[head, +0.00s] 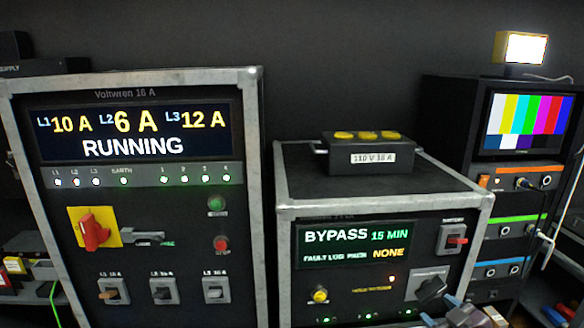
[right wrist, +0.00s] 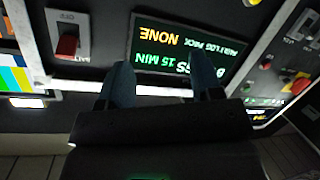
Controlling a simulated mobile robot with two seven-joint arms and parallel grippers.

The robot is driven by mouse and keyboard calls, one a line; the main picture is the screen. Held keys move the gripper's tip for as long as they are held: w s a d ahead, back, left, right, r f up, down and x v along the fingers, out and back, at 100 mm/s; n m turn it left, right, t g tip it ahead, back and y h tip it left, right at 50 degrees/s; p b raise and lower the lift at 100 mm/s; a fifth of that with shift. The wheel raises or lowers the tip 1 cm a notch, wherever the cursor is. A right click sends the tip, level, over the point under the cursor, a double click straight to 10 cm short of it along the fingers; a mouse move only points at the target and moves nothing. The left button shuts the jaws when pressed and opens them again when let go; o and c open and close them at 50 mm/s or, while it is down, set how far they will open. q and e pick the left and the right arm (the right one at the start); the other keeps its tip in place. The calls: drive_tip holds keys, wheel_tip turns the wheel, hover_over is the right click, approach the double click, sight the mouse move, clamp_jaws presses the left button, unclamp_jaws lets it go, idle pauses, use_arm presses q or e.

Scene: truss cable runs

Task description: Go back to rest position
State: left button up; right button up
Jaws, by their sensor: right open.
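My right gripper (head: 455,317) shows at the bottom edge of the head view, in front of the lower right of the bypass unit (head: 284,208). In the right wrist view its two blue-grey fingers (right wrist: 162,82) stand apart with nothing between them. The unit's display (head: 345,245) reads "BYPASS 15 MIN" and "FAULT LOG PACK NONE"; it also shows upside down beyond the fingers in the right wrist view (right wrist: 180,45). I cannot tell whether the gripper touches the unit. My left gripper is in neither view.
A tall cabinet (head: 140,185) reading "RUNNING" stands left, with a red rotary handle (head: 94,229) on yellow. A black box (head: 369,155) with yellow caps sits on the bypass unit. A black knob (head: 430,289) and red battery switch (head: 453,239) stick out. A monitor rack (head: 520,125) stands right.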

drive_tip(key=s+a+f+m+g+h, duration=0.1)
drive_tip(key=s+a+f+m, duration=0.1)
drive_tip(key=s+f, duration=0.7)
drive_tip(key=s+a+f+m+g+h, duration=0.2)
drive_tip(key=s+f+m, duration=0.2)
drive_tip(key=s+f, duration=0.6)
drive_tip(key=s+b, duration=0.1)
drive_tip(key=s, duration=0.3)
drive_tip(key=shift+s+f+m, duration=0.2)
drive_tip(key=shift+s+m, duration=0.05)
drive_tip(key=shift+m, duration=0.05)
